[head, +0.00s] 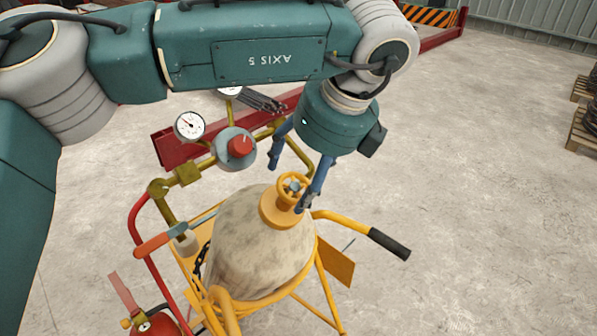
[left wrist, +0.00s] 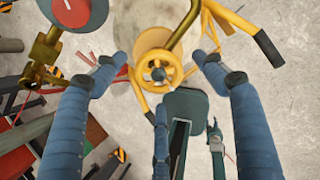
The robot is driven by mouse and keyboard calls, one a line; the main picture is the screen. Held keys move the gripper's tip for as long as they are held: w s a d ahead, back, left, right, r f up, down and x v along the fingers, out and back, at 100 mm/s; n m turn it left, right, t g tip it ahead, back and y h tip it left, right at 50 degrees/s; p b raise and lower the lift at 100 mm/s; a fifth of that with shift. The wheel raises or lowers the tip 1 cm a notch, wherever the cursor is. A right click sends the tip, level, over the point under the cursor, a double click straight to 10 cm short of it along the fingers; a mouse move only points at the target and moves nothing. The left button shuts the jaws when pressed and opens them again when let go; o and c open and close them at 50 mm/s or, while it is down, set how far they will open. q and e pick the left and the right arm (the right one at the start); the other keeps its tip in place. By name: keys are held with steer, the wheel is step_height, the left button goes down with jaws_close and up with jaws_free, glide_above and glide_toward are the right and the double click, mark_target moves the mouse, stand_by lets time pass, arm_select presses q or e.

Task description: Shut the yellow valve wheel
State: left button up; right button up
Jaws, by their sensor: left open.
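The yellow valve wheel (head: 291,183) sits on a round yellow cap on top of a pale, cloth-like bulging body (head: 255,240). My left gripper (head: 288,187) reaches down over it from above, its blue fingers spread. In the left wrist view, the wheel (left wrist: 157,72) shows spokes and a dark hub. It lies between the two front fingertips of the gripper (left wrist: 160,62), with a third finger below it. I see no clear contact between fingers and rim. My right gripper is not visible.
A pressure gauge (head: 189,126) and a red knob (head: 240,147) on brass pipes stand close left of the gripper. An orange-handled lever (head: 160,240) is lower left. A yellow handle with black grip (head: 390,243) sticks out right.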

arm_select(q)
steer(key=shift+w+a+f, duration=0.1)
steer(key=shift+a+f, duration=0.3)
steer(key=shift+f, duration=0.3)
steer(key=c, duration=1)
steer(key=o, duration=1)
steer(key=v, duration=1.2)
steer(key=shift+w, duration=0.1)
